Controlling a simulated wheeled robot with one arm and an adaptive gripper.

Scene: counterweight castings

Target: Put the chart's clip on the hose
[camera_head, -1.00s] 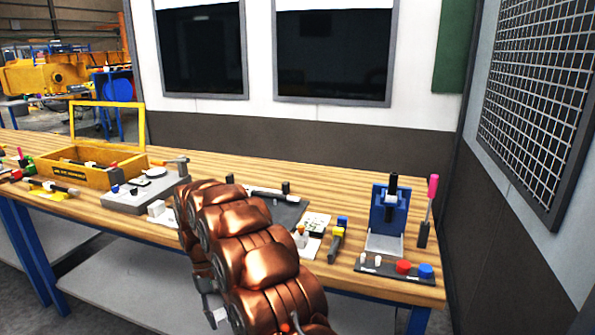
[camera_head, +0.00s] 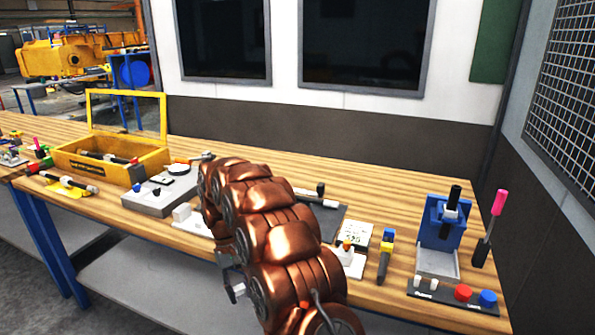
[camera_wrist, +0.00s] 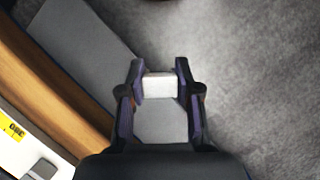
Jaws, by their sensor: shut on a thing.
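My gripper (camera_wrist: 159,72) is shut on a small pale block (camera_wrist: 160,86), which looks like the clip. It is held in front of the bench edge, above the floor. In the head view my copper-coloured arm hides most of the gripper. A black-and-white tube (camera_head: 316,199), possibly the hose, lies on a dark plate partly behind my arm. A similar tube (camera_head: 72,183) lies on a yellow holder at the left. I cannot tell which is the hose.
The wooden bench (camera_head: 400,190) carries a yellow open box (camera_head: 140,170), a grey fixture plate (camera_head: 160,203), a blue stand (camera_head: 440,225), a pink-handled tool (camera_head: 497,205) and a dark strip with red and blue caps (camera_head: 425,293). A grey shelf lies below. The floor in front is clear.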

